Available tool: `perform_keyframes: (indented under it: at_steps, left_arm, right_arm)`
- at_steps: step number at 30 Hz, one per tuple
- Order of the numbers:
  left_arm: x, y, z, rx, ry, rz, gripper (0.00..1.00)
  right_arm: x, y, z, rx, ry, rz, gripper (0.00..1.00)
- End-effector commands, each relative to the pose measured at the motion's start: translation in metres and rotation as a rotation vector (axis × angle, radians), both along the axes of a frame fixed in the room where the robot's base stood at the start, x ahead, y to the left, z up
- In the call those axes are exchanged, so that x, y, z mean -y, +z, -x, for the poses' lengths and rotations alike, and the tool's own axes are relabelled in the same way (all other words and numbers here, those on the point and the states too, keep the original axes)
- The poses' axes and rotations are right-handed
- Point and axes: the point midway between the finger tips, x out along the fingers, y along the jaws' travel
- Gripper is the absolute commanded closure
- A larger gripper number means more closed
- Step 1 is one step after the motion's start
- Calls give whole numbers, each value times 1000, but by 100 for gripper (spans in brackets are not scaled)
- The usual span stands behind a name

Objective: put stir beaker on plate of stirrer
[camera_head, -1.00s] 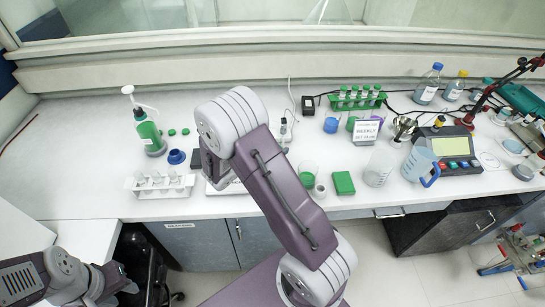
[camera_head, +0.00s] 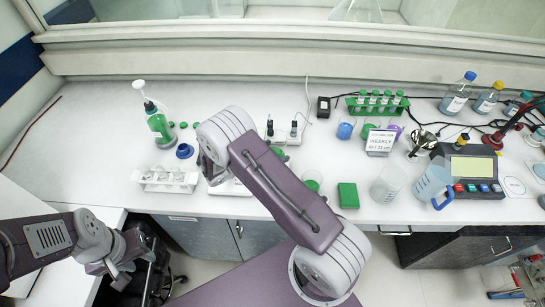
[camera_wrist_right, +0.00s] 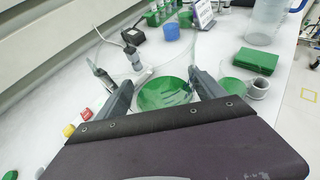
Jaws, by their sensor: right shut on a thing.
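My right gripper (camera_wrist_right: 163,88) is shut on a clear glass beaker (camera_wrist_right: 165,93) with green contents, seen in the right wrist view. One finger is on each side of it. In the head view my right arm hides this gripper and the beaker. A white flat device (camera_head: 231,188) is partly covered by the arm; I cannot tell whether it is the stirrer. My left gripper (camera_head: 118,264) is low at the left in the head view, away from the beaker, and its jaws are unclear.
A second green-bottomed beaker (camera_head: 312,181) and a green box (camera_head: 348,196) stand to the right. A white tube rack (camera_head: 166,181), a green wash bottle (camera_head: 158,125) and a blue ring (camera_head: 184,151) stand left. A green tube rack (camera_head: 378,104) is behind. Clear bench lies at far left.

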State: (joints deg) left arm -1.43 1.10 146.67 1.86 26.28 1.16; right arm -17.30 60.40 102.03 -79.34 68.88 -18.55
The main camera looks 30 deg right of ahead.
Motion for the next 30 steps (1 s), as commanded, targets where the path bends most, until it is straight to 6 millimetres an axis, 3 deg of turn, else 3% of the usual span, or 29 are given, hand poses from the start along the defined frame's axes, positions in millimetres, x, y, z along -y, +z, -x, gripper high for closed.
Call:
perform_keyframes:
  at_steps: [5,12,23,24,26,30]
  left_arm:
    - [0,2,0,0,0,0,64]
    - [0,13,0,0,0,0,64]
    - [0,7,0,0,0,0,64]
    - [0,7,0,0,0,0,64]
    - [0,9,0,0,0,0,64]
    - [0,9,0,0,0,0,64]
  right_arm:
    - [-4,-4,-1,0,-1,1,84]
    - [-4,-40,-1,-1,-1,1,84]
    - [-4,-47,-1,1,0,1,84]
    - [-4,-48,-1,1,0,0,18]
    - [-4,-46,-1,1,0,0,2]
    - [-4,-46,-1,1,0,0,0]
